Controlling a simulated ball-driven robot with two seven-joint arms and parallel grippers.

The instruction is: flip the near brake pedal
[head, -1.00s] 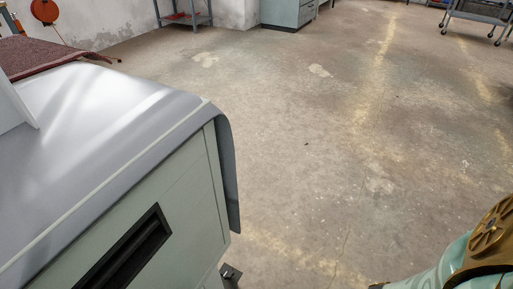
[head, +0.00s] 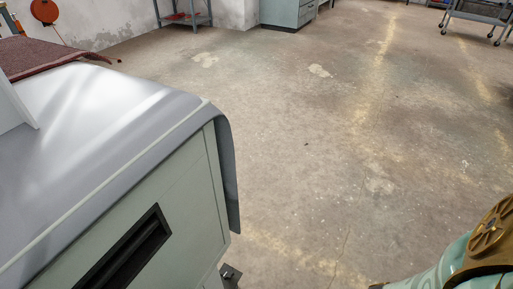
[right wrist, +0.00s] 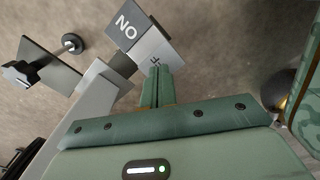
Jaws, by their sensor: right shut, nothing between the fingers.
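The brake pedal shows in the right wrist view as a two-faced block, with a dark grey face (right wrist: 125,29) whose letters read "NO" from here and a lighter face (right wrist: 150,52) with a letter "F" showing. My right gripper (right wrist: 158,72) is shut and empty. Its fingertips lie over the edge of the lighter face and hide part of its lettering. I cannot tell whether they touch it. In the head view, a small dark part (head: 231,273) shows at the foot of the cabinet; it is too small to read. My left gripper is not in view.
The pale green cabinet (head: 185,190) with a grey rounded top fills the left of the head view. Grey frame bars (right wrist: 84,108) and black knobs (right wrist: 20,76) lie left of the pedal. Open concrete floor (head: 320,130) stretches to the right. A wheeled cart (head: 480,17) stands far back.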

